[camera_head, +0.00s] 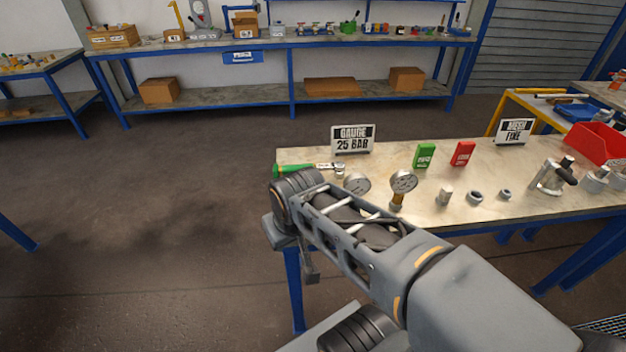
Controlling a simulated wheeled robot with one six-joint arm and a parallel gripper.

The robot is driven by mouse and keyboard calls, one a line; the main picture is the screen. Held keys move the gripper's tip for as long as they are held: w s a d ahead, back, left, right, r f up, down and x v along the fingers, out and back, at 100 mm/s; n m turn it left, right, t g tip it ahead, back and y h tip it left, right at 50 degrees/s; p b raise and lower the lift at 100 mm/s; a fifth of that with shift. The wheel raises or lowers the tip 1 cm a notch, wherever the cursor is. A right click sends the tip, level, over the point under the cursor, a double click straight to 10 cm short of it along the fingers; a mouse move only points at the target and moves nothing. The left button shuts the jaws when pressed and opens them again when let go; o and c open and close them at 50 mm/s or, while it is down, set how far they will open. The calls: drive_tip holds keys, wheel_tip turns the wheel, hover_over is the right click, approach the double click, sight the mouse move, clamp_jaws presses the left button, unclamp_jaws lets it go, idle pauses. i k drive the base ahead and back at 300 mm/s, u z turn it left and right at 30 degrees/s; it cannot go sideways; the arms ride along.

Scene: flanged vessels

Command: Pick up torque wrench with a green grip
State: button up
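The torque wrench with a green grip (294,170) lies on the near workbench (425,207) at its far left corner. Its green handle points left and its metal shaft and head point right, beside the foot of the "GAUGE 25 BAR" sign. My arm reaches across the front of the bench from the lower right, and its elbow end is just in front of the wrench. What seems to be my gripper (310,268) hangs below that end, beside the bench's left front edge and apart from the wrench. Its fingers are mostly hidden, so their opening cannot be made out.
The sign (353,139) stands behind the wrench. Two pressure gauges (356,183) (403,182) are close to its right. Further right are a green box (425,156), a red box (462,153), metal fittings and a red bin (597,143). The floor left of the bench is clear.

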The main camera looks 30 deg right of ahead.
sight(338, 167)
drive_tip(key=u, duration=1.45)
drive_tip(key=k, duration=1.25)
drive_tip(key=z, duration=1.3)
drive_tip(key=i, duration=1)
drive_tip(key=z, duration=0.05)
